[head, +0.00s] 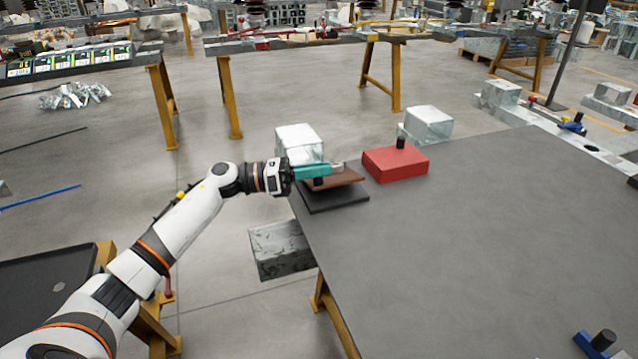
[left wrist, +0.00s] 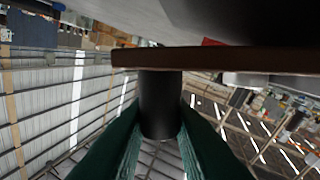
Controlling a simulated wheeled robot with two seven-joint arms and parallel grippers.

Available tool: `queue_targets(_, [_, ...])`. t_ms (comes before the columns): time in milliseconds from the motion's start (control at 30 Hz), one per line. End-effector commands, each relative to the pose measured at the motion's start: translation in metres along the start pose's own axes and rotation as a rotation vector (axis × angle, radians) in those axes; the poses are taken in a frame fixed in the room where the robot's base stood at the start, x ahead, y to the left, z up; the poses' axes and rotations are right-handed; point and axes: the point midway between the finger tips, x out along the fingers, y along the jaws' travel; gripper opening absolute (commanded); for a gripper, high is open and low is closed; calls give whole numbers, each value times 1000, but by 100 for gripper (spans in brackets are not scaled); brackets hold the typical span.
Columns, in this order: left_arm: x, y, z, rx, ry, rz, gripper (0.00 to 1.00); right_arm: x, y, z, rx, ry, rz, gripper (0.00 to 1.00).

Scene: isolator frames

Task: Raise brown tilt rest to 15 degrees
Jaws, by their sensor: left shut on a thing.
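The brown tilt rest (head: 347,179) is a flat brown plate above a dark base plate (head: 338,198) at the table's far left corner. A gap shows between plate and base, so the plate looks raised and tilted; I cannot read the angle. My left gripper (head: 318,173), with teal fingers, reaches it from the left and is shut on the black knob at its edge. In the left wrist view the green fingers (left wrist: 160,138) clasp the black knob (left wrist: 160,100), with the brown plate's edge (left wrist: 225,59) across its top. My right gripper is out of view.
A red block (head: 396,163) with a black knob stands right of the rest. Metal blocks (head: 298,142) (head: 429,123) stand behind. A blue piece with a black knob (head: 603,340) is at the lower right. The grey table (head: 460,240) is clear in the middle.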

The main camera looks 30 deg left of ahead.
Motion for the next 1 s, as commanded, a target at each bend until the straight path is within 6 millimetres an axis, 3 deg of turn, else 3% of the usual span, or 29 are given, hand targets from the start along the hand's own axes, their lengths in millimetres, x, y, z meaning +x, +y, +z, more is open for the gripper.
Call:
queue_targets(167, [-2, -6, -12, -110, 31, -2, 0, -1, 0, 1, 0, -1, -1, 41])
queue_targets(467, [-2, -6, -12, -118, 34, -2, 0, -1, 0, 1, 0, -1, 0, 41])
queue_targets(500, [-2, -6, -12, -118, 34, -2, 26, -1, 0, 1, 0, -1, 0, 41])
queue_targets(600, [-2, -6, -12, -117, 33, -2, 39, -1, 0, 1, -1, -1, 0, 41])
queue_targets(867, [-2, -6, -12, -117, 32, -1, 39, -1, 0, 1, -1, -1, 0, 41])
queue_targets(1000, [-14, -6, -10, -118, 31, -4, 39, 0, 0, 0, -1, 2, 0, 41])
